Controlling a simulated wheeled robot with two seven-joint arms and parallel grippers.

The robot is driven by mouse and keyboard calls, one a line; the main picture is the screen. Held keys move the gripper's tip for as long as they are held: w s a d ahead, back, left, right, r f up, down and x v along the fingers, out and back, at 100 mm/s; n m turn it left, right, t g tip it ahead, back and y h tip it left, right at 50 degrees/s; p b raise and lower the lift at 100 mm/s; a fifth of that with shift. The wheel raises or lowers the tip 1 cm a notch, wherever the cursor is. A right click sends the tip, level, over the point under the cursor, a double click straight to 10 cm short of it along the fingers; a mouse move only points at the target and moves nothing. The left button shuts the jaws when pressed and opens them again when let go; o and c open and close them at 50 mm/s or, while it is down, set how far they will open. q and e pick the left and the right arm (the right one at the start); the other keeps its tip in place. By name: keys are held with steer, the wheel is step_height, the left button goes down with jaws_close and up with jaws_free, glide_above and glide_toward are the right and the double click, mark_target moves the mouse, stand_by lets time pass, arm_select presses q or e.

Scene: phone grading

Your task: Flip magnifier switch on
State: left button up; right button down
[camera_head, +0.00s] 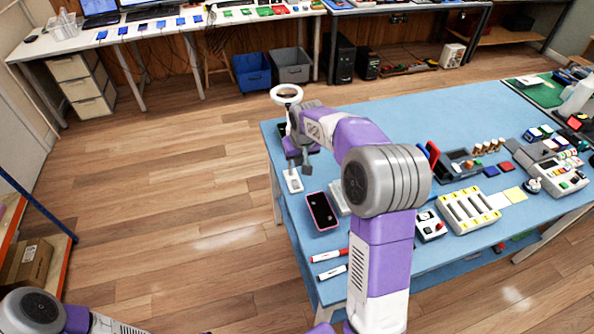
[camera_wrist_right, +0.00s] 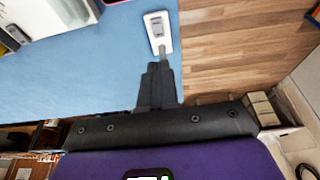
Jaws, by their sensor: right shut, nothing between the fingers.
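The magnifier lamp's white ring head (camera_head: 287,93) stands at the far left corner of the blue table, with its lower part hidden behind my right arm. A small white switch box (camera_head: 292,183) lies at the table's left edge; it also shows in the right wrist view (camera_wrist_right: 157,34), with a grey rocker on top. My right gripper (camera_head: 305,168) is shut and empty beside the switch box. In the right wrist view its dark fingers (camera_wrist_right: 158,78) are together, tips close to the box's near end; I cannot tell whether they touch. Only part of my left arm shows, without its gripper.
A pink-edged phone (camera_head: 321,211) lies near the switch box. Red and black markers (camera_head: 330,256) lie nearer the front on the blue table (camera_head: 305,275). A yellow-and-white tray (camera_head: 468,208) and several small parts fill the right side. Open floor lies left of the table.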

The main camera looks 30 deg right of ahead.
mark_target(294, 180)
arm_select(q)
steer(key=shift+f+b, duration=0.55)
steer(key=shift+f, duration=0.4)
arm_select(e)
steer(key=shift+w+d+r, duration=0.1)
steer(key=shift+w+d, duration=0.05)
steer(key=shift+w, duration=0.25)
steer(key=b+x, duration=0.4)
steer(key=x, duration=1)
steer(key=shift+s, duration=0.1)
arm_select(q)
step_height(294, 180, down, 4)
steer(key=shift+r, duration=0.1)
